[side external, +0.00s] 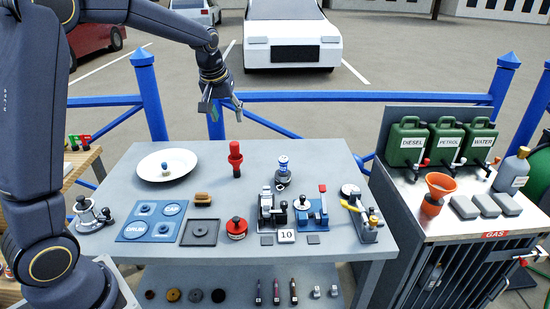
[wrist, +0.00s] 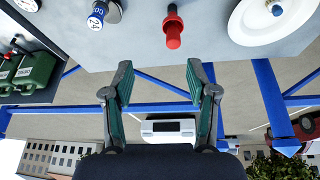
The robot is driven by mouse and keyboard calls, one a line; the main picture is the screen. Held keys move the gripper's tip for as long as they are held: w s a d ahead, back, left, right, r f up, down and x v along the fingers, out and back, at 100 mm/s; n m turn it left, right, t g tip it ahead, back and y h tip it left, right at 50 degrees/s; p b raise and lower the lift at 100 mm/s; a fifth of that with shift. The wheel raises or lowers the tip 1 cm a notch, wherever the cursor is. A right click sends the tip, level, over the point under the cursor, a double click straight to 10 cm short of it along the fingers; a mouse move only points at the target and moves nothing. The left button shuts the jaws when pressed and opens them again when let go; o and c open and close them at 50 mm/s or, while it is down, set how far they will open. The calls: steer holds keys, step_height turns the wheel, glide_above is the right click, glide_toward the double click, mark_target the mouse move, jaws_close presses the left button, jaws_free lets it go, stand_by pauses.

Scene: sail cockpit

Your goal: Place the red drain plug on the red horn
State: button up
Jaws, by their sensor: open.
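A tall red piece (side external: 235,158) stands upright near the back middle of the grey table; it looks like the red horn. It also shows at the top of the wrist view (wrist: 173,30). A low round red piece (side external: 236,229) with a dark knob and a pale label sits at the front middle; it may be the red drain plug, but I cannot tell surely. My gripper (side external: 222,106) is open and empty, above and behind the table's back edge, apart from both pieces. Its two fingers (wrist: 160,75) spread wide in the wrist view.
A white plate (side external: 147,174) with a small blue-topped piece is at the back left. Blue labelled plates (side external: 135,231) and a dark square tray (side external: 185,236) lie left of the low red piece. Winch-like gear (side external: 272,214) stands right. A blue railing (side external: 330,97) runs behind.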

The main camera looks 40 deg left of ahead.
steer(key=s+d+r+m+t+h, duration=0.1)
steer(key=s+d+r+m, duration=0.2)
steer(key=s+d+r, duration=0.35)
steer(key=s+d+f+m, duration=0.2)
steer(key=s+d, duration=0.2)
steer(key=s, duration=0.5)
steer(key=s+d+f+m+h, duration=0.1)
steer(key=s+d, duration=0.3)
steer(key=s, duration=0.6)
steer(key=shift+s+d+f+m+t, duration=0.15)
steer(key=shift+s+f+m+t, duration=0.2)
steer(key=shift+f+m, duration=0.35)
steer(key=shift+w, duration=0.1)
